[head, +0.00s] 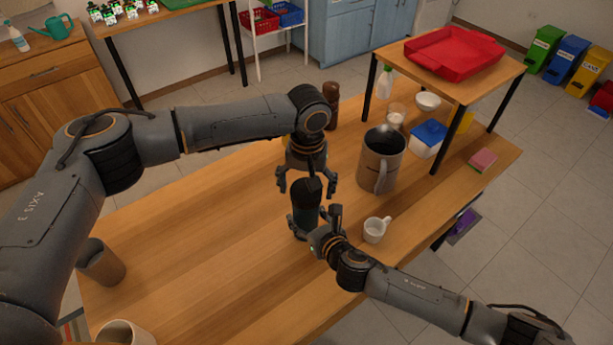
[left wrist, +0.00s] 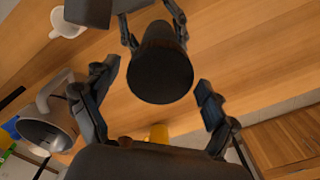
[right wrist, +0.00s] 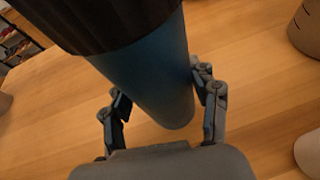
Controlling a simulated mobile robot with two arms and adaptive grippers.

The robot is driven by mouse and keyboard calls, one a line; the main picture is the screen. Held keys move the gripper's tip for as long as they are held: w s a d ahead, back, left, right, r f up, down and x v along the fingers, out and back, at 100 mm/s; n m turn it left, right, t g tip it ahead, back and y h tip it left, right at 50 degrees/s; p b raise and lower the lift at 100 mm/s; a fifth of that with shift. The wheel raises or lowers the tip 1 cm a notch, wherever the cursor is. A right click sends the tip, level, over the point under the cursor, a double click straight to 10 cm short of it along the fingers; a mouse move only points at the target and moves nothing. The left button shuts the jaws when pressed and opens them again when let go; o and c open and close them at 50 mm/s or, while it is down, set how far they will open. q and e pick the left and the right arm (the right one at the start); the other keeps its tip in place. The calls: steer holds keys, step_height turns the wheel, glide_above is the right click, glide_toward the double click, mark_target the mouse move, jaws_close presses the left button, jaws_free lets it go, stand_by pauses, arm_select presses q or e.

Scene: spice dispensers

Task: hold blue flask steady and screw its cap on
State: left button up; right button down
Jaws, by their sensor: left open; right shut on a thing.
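The blue flask (right wrist: 150,75) stands upright on the wooden table, with a black cap (right wrist: 100,20) on its top. In the head view the flask's dark cap (head: 305,190) shows at the middle of the table. My right gripper (head: 303,228) is shut around the flask's body, low down, and shows at both its sides in the right wrist view. My left gripper (head: 307,182) is open above the cap, pointing down. In the left wrist view the round cap top (left wrist: 160,75) lies between the open fingers, apart from both. Whether the cap is fully tightened cannot be told.
A large metal pitcher (head: 375,165) and a white cup (head: 376,229) stand to the right of the flask. A brown pepper mill (head: 331,105) is behind. A brown cup (head: 100,262) stands at the left edge. The table's left middle is clear.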

arm_select(q)
steer(key=shift+f, duration=0.3)
arm_select(e)
steer(key=shift+f, duration=0.1)
arm_select(q)
steer(key=c, duration=1.2)
steer(key=m, duration=1.4)
steer(key=shift+m, duration=0.4)
steer(key=o, duration=1.4)
steer(key=shift+c, duration=0.2)
steer(key=shift+r, duration=0.1)
